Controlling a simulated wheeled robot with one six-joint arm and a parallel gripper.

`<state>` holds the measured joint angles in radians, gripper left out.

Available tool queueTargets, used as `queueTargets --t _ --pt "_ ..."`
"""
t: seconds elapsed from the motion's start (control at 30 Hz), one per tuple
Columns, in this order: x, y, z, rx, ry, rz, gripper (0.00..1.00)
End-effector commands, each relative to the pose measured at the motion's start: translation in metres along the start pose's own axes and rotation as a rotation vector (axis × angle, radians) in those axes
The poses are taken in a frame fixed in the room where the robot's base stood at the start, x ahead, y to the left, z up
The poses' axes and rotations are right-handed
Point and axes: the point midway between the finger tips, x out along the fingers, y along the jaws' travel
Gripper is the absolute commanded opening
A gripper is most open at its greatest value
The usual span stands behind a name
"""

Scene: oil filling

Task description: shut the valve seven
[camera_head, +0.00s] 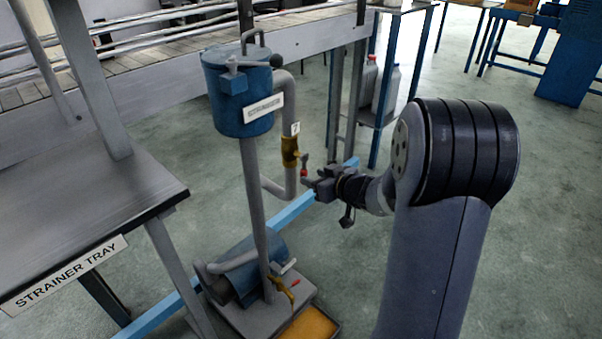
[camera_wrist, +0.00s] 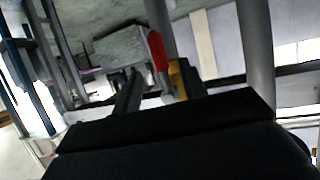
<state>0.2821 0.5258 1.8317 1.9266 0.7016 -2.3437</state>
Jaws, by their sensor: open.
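Valve seven is a brass valve (camera_head: 290,152) on the grey side pipe of the blue strainer tank, below a small white tag marked 7. Its lever has a red handle (camera_head: 303,172), small in the head view and close to my gripper (camera_head: 314,184). In the wrist view the red handle (camera_wrist: 157,50) shows between the two dark fingers of my gripper (camera_wrist: 160,88), with the brass body (camera_wrist: 178,78) beside the right finger. My gripper is open. Whether a finger touches the lever, and the lever's exact angle, I cannot tell.
A yellow tray (camera_head: 310,327) lies on the floor. The strainer tray table (camera_head: 70,225) is at left.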

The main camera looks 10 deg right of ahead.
Motion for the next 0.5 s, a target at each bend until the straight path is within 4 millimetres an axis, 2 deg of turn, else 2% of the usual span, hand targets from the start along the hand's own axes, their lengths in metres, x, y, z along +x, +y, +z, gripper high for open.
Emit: queueTargets --t 0.03,0.2,0.33,0.5 --pt "0.012 -0.002 0.002 0.001 -0.002 -0.004 0.41" --pt "0.04 -0.001 0.001 0.0 -0.002 -0.002 0.41" --pt "0.054 -0.001 0.001 0.0 -0.001 -0.001 0.41" --pt "0.061 0.0 0.0 0.0 -0.001 0.0 0.41"
